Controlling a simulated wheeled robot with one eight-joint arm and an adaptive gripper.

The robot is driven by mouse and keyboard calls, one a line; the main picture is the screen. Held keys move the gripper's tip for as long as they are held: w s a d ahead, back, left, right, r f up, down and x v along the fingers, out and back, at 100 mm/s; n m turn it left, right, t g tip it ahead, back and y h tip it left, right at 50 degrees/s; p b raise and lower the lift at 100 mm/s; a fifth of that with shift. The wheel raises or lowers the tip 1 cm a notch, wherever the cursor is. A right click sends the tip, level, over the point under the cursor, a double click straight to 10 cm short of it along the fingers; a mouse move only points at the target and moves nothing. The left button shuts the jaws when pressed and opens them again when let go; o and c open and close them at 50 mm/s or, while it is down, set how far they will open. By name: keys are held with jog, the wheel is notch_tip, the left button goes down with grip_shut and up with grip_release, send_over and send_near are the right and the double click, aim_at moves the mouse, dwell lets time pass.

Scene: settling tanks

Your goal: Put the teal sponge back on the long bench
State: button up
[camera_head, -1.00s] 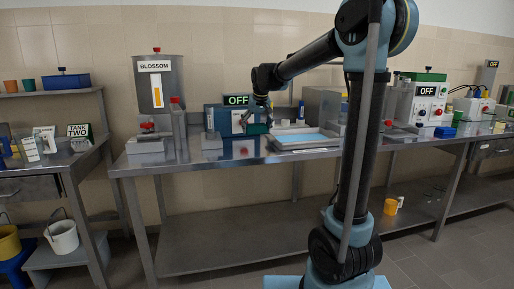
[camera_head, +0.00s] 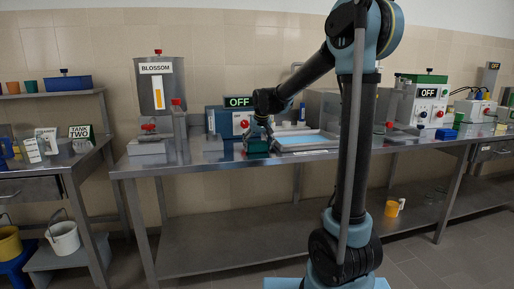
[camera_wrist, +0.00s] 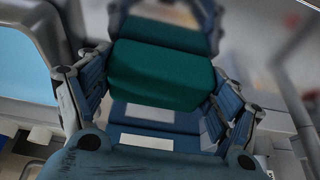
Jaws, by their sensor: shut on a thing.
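The teal sponge (camera_wrist: 162,75) is a dark teal block between the fingers of my gripper (camera_wrist: 160,95) in the wrist view. My gripper is shut on it. In the head view the sponge (camera_head: 257,146) shows small below my gripper (camera_head: 263,134), low over the front part of the long bench (camera_head: 220,163). I cannot tell whether the sponge touches the bench top. The fingers partly cover the sponge's sides.
A tray with a light blue surface (camera_head: 300,141) lies on the bench just right of the sponge. A box marked OFF (camera_head: 220,122) stands behind. The BLOSSOM tank (camera_head: 158,90) stands to the left. Bare bench top lies in front and to the left.

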jog(key=o, duration=0.7)
jog(key=shift+o, duration=0.2)
jog(key=v, duration=1.2)
jog(key=s+d+f, duration=0.4)
jog(key=s+d, duration=0.5)
jog(key=s+d+f+m, duration=0.1)
jog(key=s+d+f, duration=0.3)
jog(key=s, duration=0.5)
jog(key=s+d+f+m+g+h, duration=0.1)
jog(key=s+d+f, duration=0.3)
jog(key=s+f, duration=0.5)
jog(key=s+d+f+m+g, duration=0.1)
jog(key=s+d+f, duration=0.4)
jog(key=s+f, duration=0.2)
jog(key=shift+s+f, duration=0.15)
jog(key=shift+s, duration=0.8)
jog(key=shift+d, duration=0.15)
